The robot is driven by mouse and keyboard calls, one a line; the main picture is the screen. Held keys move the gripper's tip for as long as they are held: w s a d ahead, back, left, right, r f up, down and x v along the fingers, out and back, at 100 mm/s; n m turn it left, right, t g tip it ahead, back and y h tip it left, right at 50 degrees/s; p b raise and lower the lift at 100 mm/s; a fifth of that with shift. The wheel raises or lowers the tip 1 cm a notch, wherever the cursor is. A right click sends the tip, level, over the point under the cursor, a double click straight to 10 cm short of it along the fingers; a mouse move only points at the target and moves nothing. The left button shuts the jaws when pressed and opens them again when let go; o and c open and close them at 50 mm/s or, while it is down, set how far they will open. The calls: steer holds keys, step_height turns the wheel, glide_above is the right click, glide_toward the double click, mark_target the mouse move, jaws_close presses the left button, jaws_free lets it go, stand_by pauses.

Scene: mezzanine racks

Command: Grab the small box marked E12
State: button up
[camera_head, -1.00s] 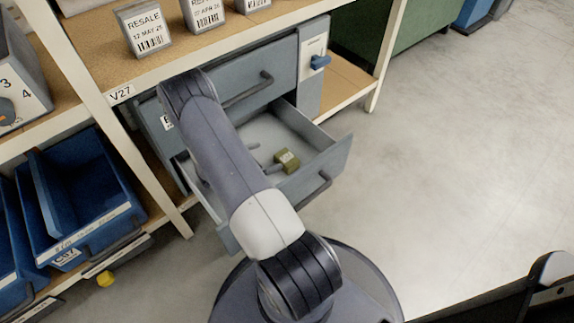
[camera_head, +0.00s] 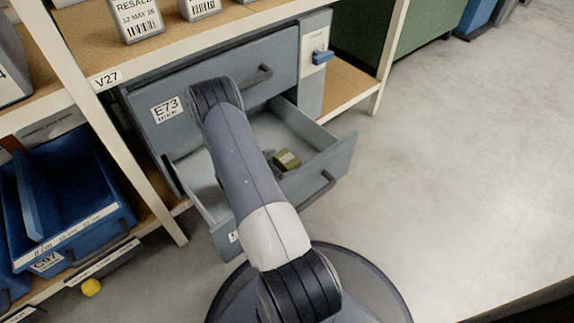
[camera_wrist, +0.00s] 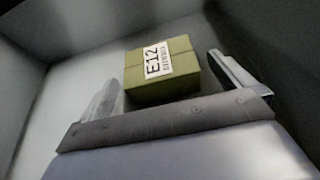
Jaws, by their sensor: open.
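The small olive-green box marked E12 (camera_wrist: 163,70) lies on the floor of an open grey drawer; its white label faces up in the wrist view. The same box (camera_head: 286,159) shows in the head view beside my arm. My gripper (camera_wrist: 172,85) is open, with one finger to the left of the box and one to the right. The box is just beyond and between the fingers; I cannot tell whether either touches it. The open drawer (camera_head: 342,163) holds nothing else that I can see.
A closed drawer marked E73 (camera_head: 150,88) is above the open one. Blue bins (camera_head: 75,200) stand at left, and a yellow piece (camera_head: 91,287) lies on the floor. Floor at right is clear.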

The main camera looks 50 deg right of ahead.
steer(key=shift+d+f, duration=0.15)
steer(key=shift+d, duration=0.25)
steer(key=shift+c, duration=0.2)
steer(key=c, duration=1)
